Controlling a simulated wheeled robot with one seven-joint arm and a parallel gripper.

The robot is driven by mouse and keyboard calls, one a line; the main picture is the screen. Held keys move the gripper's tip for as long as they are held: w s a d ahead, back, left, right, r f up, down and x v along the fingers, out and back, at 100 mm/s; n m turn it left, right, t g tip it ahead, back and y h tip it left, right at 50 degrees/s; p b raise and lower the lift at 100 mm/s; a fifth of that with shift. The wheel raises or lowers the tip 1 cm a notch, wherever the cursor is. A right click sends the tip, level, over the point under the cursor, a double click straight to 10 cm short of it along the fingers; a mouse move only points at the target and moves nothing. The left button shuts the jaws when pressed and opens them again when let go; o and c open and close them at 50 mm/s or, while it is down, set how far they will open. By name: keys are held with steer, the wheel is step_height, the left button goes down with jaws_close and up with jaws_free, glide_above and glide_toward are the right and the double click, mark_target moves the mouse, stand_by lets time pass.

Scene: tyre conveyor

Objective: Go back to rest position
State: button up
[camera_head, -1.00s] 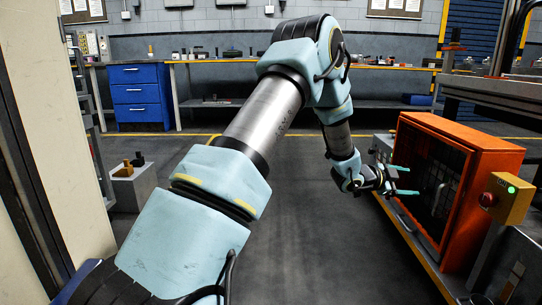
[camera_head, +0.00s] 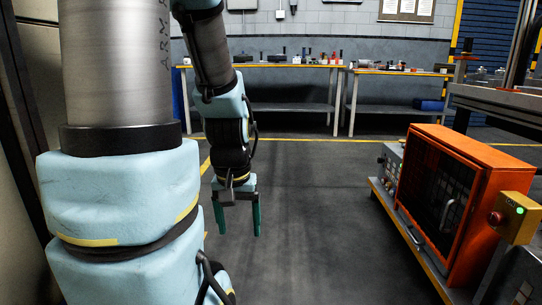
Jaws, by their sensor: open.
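My gripper (camera_head: 239,221) hangs from my arm left of the middle of the picture, with its two green fingers pointing down. The fingers are apart and nothing shows between them. Grey floor lies behind and below the gripper, and it touches nothing that I can see. My arm, with light blue padding and grey metal tubes, fills the left side of the picture and hides much of what is behind it.
An orange cabinet (camera_head: 485,190) with a dark mesh door stands at the right, with a yellow button box (camera_head: 515,217) on its near side. Workbenches (camera_head: 290,66) with small items line the back wall. The floor (camera_head: 320,215) between is clear.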

step_height(320, 180, up, 37)
steer(key=p, duration=3.5)
steer(key=shift+w+r, duration=0.2)
steer(key=shift+w, duration=0.1)
steer(key=shift+d, duration=0.1)
